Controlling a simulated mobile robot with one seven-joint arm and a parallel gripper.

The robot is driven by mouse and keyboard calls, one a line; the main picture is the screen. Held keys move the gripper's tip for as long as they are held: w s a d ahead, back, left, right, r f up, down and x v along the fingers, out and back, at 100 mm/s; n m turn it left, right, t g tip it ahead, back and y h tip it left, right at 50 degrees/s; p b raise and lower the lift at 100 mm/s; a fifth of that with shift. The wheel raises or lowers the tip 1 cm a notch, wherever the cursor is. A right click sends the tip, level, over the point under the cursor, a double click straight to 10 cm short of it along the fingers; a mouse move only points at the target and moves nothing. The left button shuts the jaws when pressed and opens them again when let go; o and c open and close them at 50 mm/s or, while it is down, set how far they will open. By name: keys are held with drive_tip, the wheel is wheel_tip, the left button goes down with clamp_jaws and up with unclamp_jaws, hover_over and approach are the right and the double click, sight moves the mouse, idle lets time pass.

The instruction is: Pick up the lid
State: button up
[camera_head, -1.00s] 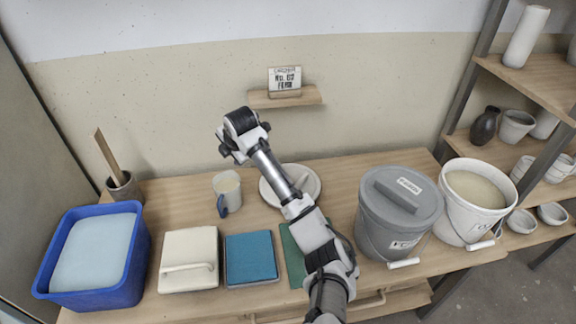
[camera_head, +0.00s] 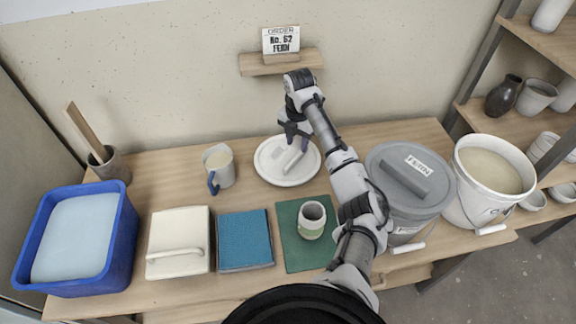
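A round white lid (camera_head: 270,172) with a bar handle lies flat on the table near the back middle. My gripper (camera_head: 297,143) points down over the back part of this lid, and its fingers are apart with nothing visibly held. I cannot tell whether the fingertips touch the lid. A grey bucket (camera_head: 402,222) at the right has a grey lid (camera_head: 425,165) on it, with a bar handle and a label reading FERN. My forearm hides part of this bucket. A white bucket (camera_head: 465,205) beside it is uncovered and holds pale glaze.
A green-and-white cup (camera_head: 311,222) stands on a green mat (camera_head: 290,255). A jug (camera_head: 222,168) stands left of the white lid. A blue pad (camera_head: 245,240), a cream slab with a handle (camera_head: 178,230) and a blue tub (camera_head: 125,235) stand left. An order card (camera_head: 281,41) reads FERN.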

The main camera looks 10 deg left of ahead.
sight(296, 157)
drive_tip(key=shift+s+f+b, duration=0.1)
drive_tip(key=shift+f+b, duration=2.1)
drive_tip(key=shift+f, duration=0.95)
drive_tip(key=shift+f, duration=0.25)
clamp_jaws()
